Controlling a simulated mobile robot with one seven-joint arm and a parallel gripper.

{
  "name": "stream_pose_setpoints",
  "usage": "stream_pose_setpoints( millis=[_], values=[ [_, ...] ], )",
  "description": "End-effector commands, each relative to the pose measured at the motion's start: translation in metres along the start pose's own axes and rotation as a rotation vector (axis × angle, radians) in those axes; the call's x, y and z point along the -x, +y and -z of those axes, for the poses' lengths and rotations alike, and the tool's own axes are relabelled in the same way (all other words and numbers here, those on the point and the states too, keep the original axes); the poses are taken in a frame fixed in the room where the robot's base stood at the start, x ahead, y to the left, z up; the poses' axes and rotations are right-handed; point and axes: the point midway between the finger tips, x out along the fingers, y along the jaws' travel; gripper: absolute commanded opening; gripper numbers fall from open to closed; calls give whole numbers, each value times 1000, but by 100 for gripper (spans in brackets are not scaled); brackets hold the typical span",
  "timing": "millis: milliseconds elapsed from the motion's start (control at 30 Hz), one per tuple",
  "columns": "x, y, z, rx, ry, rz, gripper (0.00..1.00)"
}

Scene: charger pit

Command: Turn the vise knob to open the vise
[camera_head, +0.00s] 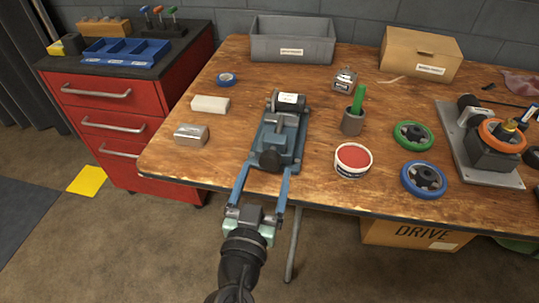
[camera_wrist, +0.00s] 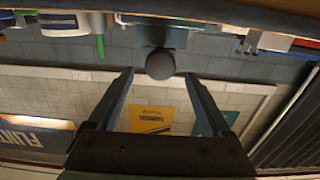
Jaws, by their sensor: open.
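A blue-grey vise (camera_head: 283,140) stands on the wooden table near its front edge. A dark cylinder with a white label lies at its far end. Its round dark knob (camera_head: 270,161) faces me at the near end. The knob also shows in the wrist view (camera_wrist: 160,64), just beyond the fingertips and centred between them. My gripper (camera_head: 263,172) is open, its two long fingers reaching up to either side of the knob from the front of the table. In the wrist view my gripper (camera_wrist: 160,75) holds nothing, and I see no contact with the knob.
The wooden table (camera_head: 220,140) has a grey metal block (camera_head: 191,134) and a white block (camera_head: 210,104) left of the vise. Right of it stand a tub with a red top (camera_head: 352,160) and a grey cup (camera_head: 352,123). A red drawer cabinet (camera_head: 140,120) stands left.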

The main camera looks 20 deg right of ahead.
Motion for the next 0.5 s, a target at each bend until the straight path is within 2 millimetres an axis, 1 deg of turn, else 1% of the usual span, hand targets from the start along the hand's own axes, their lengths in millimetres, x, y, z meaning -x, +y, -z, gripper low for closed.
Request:
stream_pose_setpoints(
  millis=[33,200,333,500],
  values=[
    [-11,0,2,0,3,-2,83],
    [-34,0,1,1,1,0,83],
    [-44,0,0,2,1,-1,83],
    [-48,0,0,1,0,0,83]
  ],
)
